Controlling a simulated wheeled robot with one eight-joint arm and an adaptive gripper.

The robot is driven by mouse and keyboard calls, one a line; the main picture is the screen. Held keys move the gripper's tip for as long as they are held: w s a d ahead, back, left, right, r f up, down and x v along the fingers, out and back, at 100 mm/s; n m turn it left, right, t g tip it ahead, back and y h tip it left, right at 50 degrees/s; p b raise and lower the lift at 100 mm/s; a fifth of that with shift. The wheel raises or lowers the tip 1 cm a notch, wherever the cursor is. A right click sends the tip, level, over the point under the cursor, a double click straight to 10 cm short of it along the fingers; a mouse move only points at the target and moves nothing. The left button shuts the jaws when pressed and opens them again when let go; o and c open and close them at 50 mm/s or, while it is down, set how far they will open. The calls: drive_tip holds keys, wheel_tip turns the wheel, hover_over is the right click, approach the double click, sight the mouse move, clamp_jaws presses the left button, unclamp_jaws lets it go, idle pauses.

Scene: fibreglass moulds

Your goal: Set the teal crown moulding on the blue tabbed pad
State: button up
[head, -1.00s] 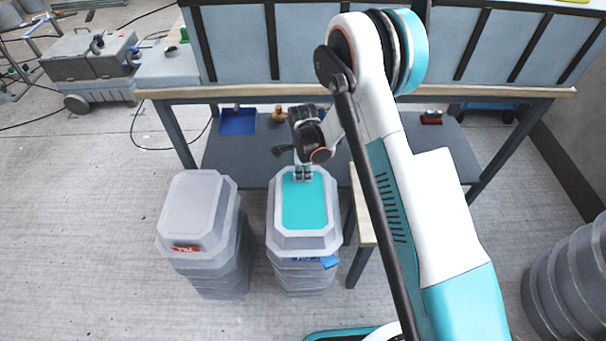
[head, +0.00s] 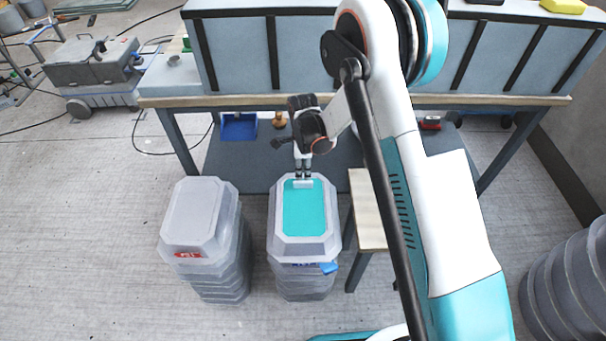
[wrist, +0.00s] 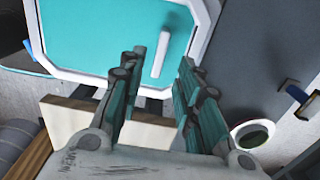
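A grey chamfered moulding with a teal top face (head: 304,215) crowns the right-hand stack; its teal face also fills the upper left of the wrist view (wrist: 100,35). A pale bar (head: 303,184) stands on the teal face near its far end; the bar shows in the wrist view too (wrist: 161,50). A blue tab (head: 329,267) sticks out under the moulding's front right; the rest of the pad is hidden. My gripper (head: 303,175) is over the far end. In the wrist view its fingers (wrist: 163,68) are apart and empty, with the bar beyond and between their tips.
A grey stack with a red label (head: 188,254) stands close on the left. A low wooden-topped table (head: 366,200) is close on the right. Behind is a workbench (head: 370,98) with a lower shelf holding a blue tray (head: 238,126). The floor in front left is clear.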

drive_tip(key=s+d+r+n+t+p, duration=0.15)
drive_tip(key=s+d+r+n, duration=0.25)
drive_tip(key=r, duration=1)
drive_tip(key=s+d+r+n+t, duration=0.2)
drive_tip(key=s+d+r+n, duration=0.25)
drive_tip(key=r, duration=1.05)
drive_tip(key=s+d+r+n+t, duration=0.1)
drive_tip(key=s+d+r+n, duration=0.1)
drive_tip(key=s, duration=0.4)
drive_tip(key=s+d+r+n+t, duration=0.1)
drive_tip(key=s+d+r+n, duration=0.1)
drive_tip(key=s, duration=0.5)
drive_tip(key=s+d+r+n+t, duration=0.2)
drive_tip(key=s+d+n, duration=0.1)
drive_tip(key=s+n, duration=0.3)
drive_tip(key=shift+s+d+r, duration=0.35)
drive_tip(key=shift+s, duration=0.1)
